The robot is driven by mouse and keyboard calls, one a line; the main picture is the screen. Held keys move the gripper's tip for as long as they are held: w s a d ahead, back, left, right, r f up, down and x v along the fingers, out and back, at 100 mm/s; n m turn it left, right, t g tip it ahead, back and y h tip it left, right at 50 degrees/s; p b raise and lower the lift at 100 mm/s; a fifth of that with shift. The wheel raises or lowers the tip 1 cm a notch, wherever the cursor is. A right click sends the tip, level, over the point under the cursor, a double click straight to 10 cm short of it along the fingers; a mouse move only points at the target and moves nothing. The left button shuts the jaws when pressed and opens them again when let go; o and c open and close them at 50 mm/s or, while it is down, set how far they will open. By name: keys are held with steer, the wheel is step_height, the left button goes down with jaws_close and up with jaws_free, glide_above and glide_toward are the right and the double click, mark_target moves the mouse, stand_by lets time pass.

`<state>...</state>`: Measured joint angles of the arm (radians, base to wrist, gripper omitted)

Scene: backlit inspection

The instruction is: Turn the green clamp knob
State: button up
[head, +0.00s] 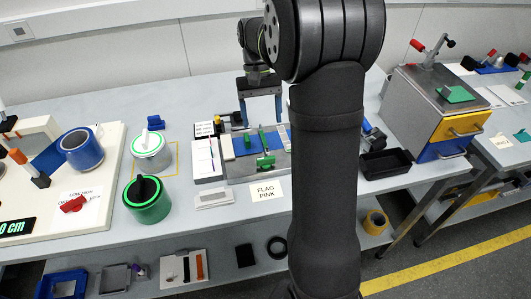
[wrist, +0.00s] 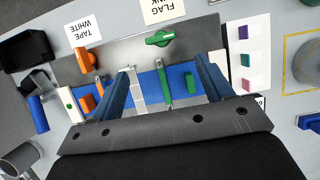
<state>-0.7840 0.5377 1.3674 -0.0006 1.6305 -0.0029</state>
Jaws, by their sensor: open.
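The green clamp knob (wrist: 158,39) lies on the grey plate of a fixture, its bar slightly tilted in the wrist view. In the head view the green knob (head: 265,163) shows at the front of the fixture (head: 240,175). My gripper (head: 265,120) is open and above the fixture, behind the knob in the head view. In the wrist view its two blue fingers (wrist: 165,68) are spread wide, with nothing held between them. The knob lies beyond the fingertips, apart from them. A long green bar (wrist: 163,88) and a green block (wrist: 193,83) show between the fingers.
An orange knob (wrist: 85,60) sits beside the green one on the same fixture. Labels read "TAPE WHITE" (wrist: 84,27) and "FLAG PINK" (head: 266,191). A black tray (head: 385,164) stands right of the fixture; a green-ringed pot (head: 146,200) stands left. My arm hides part of the bench.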

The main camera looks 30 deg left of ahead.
mark_target(266, 157)
steer(key=x, duration=1.1)
steer(key=shift+s+d+f, duration=0.1)
steer(key=shift+f, duration=0.2)
steer(key=shift+c, duration=0.4)
steer(key=c, duration=0.9)
